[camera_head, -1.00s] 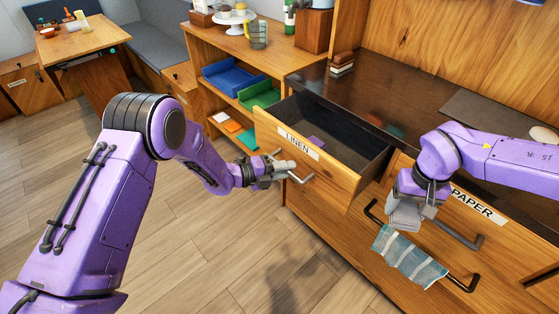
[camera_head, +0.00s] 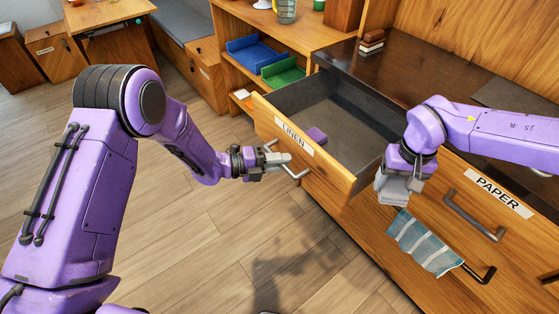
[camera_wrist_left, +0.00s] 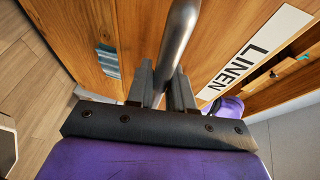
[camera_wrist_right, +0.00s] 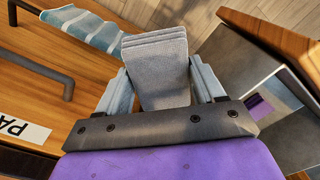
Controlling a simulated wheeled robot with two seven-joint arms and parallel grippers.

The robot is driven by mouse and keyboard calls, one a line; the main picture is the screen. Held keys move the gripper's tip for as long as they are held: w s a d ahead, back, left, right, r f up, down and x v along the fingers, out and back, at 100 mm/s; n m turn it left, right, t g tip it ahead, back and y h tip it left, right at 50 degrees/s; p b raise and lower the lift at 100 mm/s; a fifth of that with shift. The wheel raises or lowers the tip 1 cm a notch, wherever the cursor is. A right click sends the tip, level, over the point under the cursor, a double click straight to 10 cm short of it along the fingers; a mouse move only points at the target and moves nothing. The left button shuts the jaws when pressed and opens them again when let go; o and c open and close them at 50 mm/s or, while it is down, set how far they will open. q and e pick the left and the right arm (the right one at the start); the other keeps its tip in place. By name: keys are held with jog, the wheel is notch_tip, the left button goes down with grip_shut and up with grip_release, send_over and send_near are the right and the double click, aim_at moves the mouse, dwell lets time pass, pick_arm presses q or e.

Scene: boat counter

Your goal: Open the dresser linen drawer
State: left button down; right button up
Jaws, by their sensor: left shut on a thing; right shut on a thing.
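The linen drawer (camera_head: 338,178) is pulled well out of the dresser, with its grey inside showing and a small purple item (camera_head: 317,135) on its floor. Its front bears a LINEN label (camera_wrist_left: 242,59). My left gripper (camera_head: 282,161) is shut on the drawer's metal handle (camera_head: 298,174); the handle (camera_wrist_left: 180,40) also runs between its fingers in the left wrist view. My right gripper (camera_head: 392,190) is shut on a folded grey cloth (camera_wrist_right: 158,75), held beside the open drawer, in front of the dresser.
A PAPER drawer (camera_head: 519,208) is closed at the right. A striped teal towel (camera_head: 425,243) hangs on a bar handle (camera_head: 482,276) below. Shelves with a blue tray (camera_head: 256,54) and green tray (camera_head: 283,72) stand behind. Wooden floor (camera_head: 190,260) is clear at the front left.

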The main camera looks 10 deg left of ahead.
pick_arm(q)
jog(key=c, duration=1.1)
grip_release()
pick_arm(e)
notch_tip(320, 180, down, 2)
jog(key=shift+f+b, duration=0.1)
jog(key=shift+b, duration=0.95)
pick_arm(q)
jog(key=v, duration=1.2)
jog(key=shift+a, duration=0.1)
